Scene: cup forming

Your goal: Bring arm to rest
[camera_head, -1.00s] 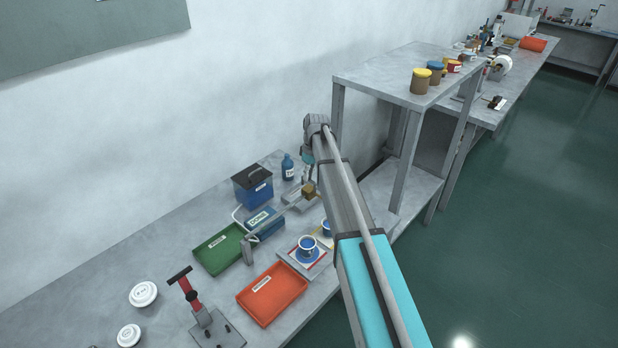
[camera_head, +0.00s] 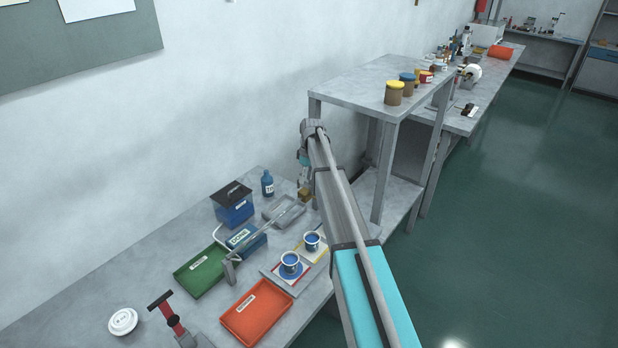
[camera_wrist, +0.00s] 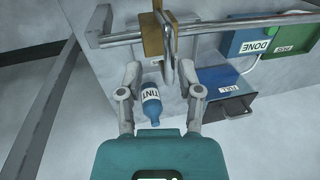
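My gripper (camera_head: 304,184) hangs from the far end of my arm, over the far end of the bench, partly hidden by the arm in the head view. In the wrist view my gripper (camera_wrist: 162,88) has its two fingers spread apart, with nothing gripped between them. The blue TINT bottle (camera_wrist: 151,104) shows between the fingers there, but stands lower on the bench. In the head view this bottle (camera_head: 267,184) stands upright, left of my gripper and apart from it.
A wooden piece (camera_wrist: 153,38) sits by a metal bar (camera_wrist: 225,24) near the gripper. Blue-filled cups (camera_head: 290,263) stand near an orange tray (camera_head: 257,312) and a green tray (camera_head: 201,270). A blue box (camera_head: 234,205) stands behind. A raised shelf (camera_head: 390,84) stands right of the arm.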

